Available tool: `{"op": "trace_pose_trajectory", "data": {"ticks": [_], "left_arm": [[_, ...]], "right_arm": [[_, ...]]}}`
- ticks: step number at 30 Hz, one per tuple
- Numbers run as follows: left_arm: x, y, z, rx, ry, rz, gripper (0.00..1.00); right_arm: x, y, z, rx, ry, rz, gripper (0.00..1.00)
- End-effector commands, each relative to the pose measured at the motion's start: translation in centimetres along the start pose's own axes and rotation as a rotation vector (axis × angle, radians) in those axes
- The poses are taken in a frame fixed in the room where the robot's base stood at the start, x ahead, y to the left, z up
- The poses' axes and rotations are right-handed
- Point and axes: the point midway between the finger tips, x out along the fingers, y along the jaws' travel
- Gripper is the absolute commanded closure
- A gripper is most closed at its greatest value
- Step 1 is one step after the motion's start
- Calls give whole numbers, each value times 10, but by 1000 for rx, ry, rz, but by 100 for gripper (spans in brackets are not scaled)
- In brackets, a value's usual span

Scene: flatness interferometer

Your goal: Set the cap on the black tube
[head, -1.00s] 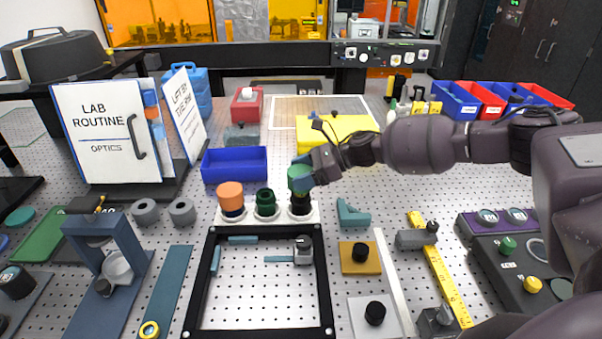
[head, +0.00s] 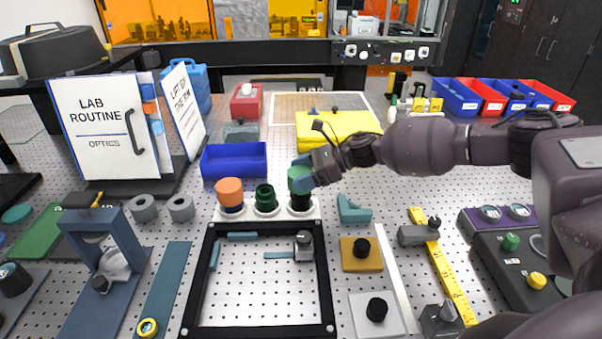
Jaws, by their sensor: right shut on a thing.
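The black tube (head: 300,204) stands upright at the right end of a white rack (head: 238,215), in the middle of the head view. A green cap (head: 297,183) is directly over its top, and the two look in contact; whether the cap is fully seated I cannot tell. My right gripper (head: 304,173) comes in from the right and is shut on the green cap; its fingers cover part of it. Next to the black tube stands an open green tube (head: 265,199). At the left end is a tube with an orange cap (head: 229,191). My left gripper is not in view.
A black square frame (head: 262,331) lies in front of the rack. A blue bin (head: 233,160) stands behind it, left of my gripper. A teal angle block (head: 353,212) and a yellow case (head: 337,128) are close to my right arm.

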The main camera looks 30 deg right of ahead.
Motion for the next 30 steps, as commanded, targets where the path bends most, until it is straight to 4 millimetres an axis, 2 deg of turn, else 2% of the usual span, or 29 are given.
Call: {"op": "trace_pose_trajectory", "data": {"ticks": [30], "left_arm": [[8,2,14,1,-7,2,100]], "right_arm": [[8,0,-19,1,0,1,54]]}}
